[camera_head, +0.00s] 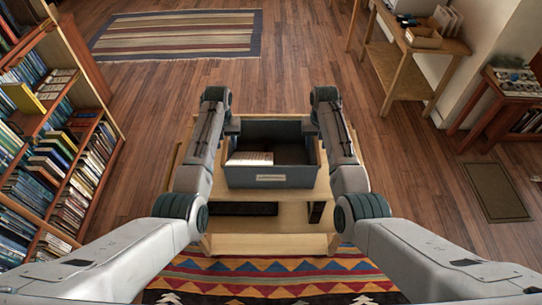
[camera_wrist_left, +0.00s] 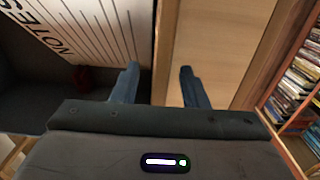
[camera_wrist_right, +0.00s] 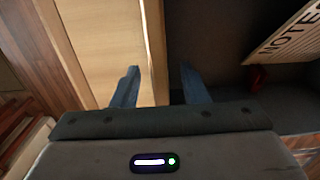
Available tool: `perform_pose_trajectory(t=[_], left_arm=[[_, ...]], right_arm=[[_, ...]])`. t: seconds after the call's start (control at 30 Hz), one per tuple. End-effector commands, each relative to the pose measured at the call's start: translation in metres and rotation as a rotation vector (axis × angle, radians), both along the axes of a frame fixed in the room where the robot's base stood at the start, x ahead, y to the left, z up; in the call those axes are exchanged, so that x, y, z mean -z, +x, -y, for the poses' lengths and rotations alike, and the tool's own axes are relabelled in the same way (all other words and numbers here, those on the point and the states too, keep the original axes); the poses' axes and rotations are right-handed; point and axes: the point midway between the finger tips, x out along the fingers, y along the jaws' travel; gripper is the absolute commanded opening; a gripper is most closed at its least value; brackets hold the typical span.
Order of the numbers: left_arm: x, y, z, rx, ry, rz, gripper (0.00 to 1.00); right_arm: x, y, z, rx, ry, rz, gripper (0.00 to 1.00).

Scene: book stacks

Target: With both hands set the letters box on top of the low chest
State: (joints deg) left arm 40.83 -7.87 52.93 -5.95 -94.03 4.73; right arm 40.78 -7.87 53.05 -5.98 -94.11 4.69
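The letters box is a dark grey, open-topped box (camera_head: 270,178) with a pale label on its front. It rests on a light wooden stand, and pale papers (camera_head: 250,158) lie in its left part. My left gripper (camera_head: 232,126) is at the box's left side wall; in the left wrist view its fingers (camera_wrist_left: 157,85) are apart, with the wall's rim between them. My right gripper (camera_head: 314,118) is at the right side wall; in the right wrist view its fingers (camera_wrist_right: 160,85) are likewise apart around the rim. I cannot identify the low chest with certainty.
The wooden stand (camera_head: 270,245) has a lower shelf with dark items. A bookcase (camera_head: 60,140) stands at the left. A side table (camera_head: 405,50) and a small red-brown table (camera_head: 500,95) are at the right.

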Motion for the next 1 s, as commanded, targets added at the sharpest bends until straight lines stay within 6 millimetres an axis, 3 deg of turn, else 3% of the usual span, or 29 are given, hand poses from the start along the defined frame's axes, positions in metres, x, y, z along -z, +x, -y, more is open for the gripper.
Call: perform_pose_trajectory(t=[0.17,0.37,0.77,1.0], left_arm=[[0.000,0.000,0.000,0.000,0.000,0.000,0.40],[0.000,0.000,0.000,0.000,0.000,0.000,0.01],[-0.003,0.001,0.000,0.000,0.000,0.002,0.00],[-0.017,0.001,0.000,0.000,0.000,0.002,0.00]], right_arm=[[0.000,0.000,0.000,0.000,0.000,0.000,0.40],[0.000,0.000,0.000,0.000,0.000,0.000,0.01],[-0.002,0.001,0.000,0.000,0.000,0.001,0.00],[-0.017,0.001,0.000,0.000,0.000,0.001,0.00]])
